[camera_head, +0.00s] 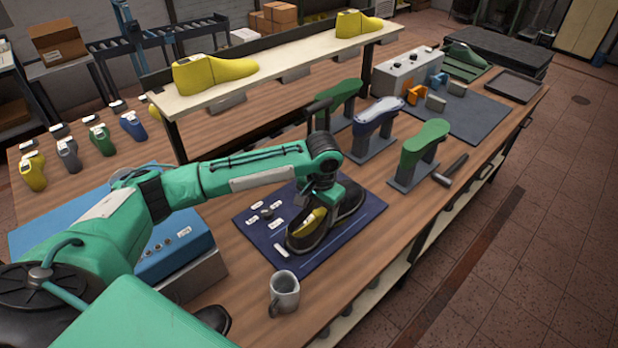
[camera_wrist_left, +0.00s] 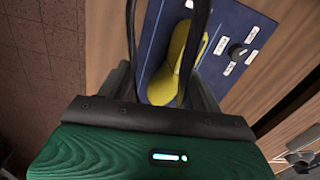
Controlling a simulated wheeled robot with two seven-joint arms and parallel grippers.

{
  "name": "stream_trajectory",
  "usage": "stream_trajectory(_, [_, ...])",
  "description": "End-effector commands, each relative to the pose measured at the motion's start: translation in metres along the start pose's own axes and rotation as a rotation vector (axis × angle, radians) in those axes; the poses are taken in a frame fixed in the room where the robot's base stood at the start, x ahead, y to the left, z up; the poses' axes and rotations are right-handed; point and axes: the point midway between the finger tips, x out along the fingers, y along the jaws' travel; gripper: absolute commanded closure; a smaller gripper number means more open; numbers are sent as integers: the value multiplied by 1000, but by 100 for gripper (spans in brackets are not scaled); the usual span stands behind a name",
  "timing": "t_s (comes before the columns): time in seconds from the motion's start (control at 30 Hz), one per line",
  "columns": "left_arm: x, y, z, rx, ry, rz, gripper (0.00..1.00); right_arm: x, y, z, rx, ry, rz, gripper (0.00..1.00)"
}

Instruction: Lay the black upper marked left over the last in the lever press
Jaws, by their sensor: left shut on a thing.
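A black upper (camera_head: 349,203) is at my left gripper (camera_head: 322,193), low over a dark blue board with white labels (camera_head: 262,243). My left gripper is shut on the upper. A yellow last (camera_head: 312,222) shows inside the upper's opening; the left wrist view also shows the yellow last (camera_wrist_left: 173,65) between dark strips. I cannot tell how fully the upper sits around the last. The upper's left mark is not readable. My right gripper is not in view.
A grey mug (camera_head: 284,292) stands near the front edge. Green lasts (camera_head: 425,142) and a white-blue last (camera_head: 378,115) stand on posts behind. A dark tool (camera_head: 451,168) lies at right. A shelf (camera_head: 290,58) bears yellow lasts. Small coloured lasts (camera_head: 101,140) stand at left.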

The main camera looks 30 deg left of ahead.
Motion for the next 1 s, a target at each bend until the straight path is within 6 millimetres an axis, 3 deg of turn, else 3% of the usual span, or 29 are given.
stream_trajectory(0.03, [-5, -12, -12, 20, 0, -1, 58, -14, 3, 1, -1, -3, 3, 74])
stream_trajectory(0.2, [4, -44, -38, 105, 7, -10, 58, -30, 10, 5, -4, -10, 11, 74])
stream_trajectory(0.43, [12, -64, -51, 161, 9, -20, 58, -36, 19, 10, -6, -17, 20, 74])
stream_trajectory(0.7, [26, -66, -52, 169, 9, -22, 58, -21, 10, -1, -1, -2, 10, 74])
stream_trajectory(1.0, [45, -65, -52, 169, 10, -22, 58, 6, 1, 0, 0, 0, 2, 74])
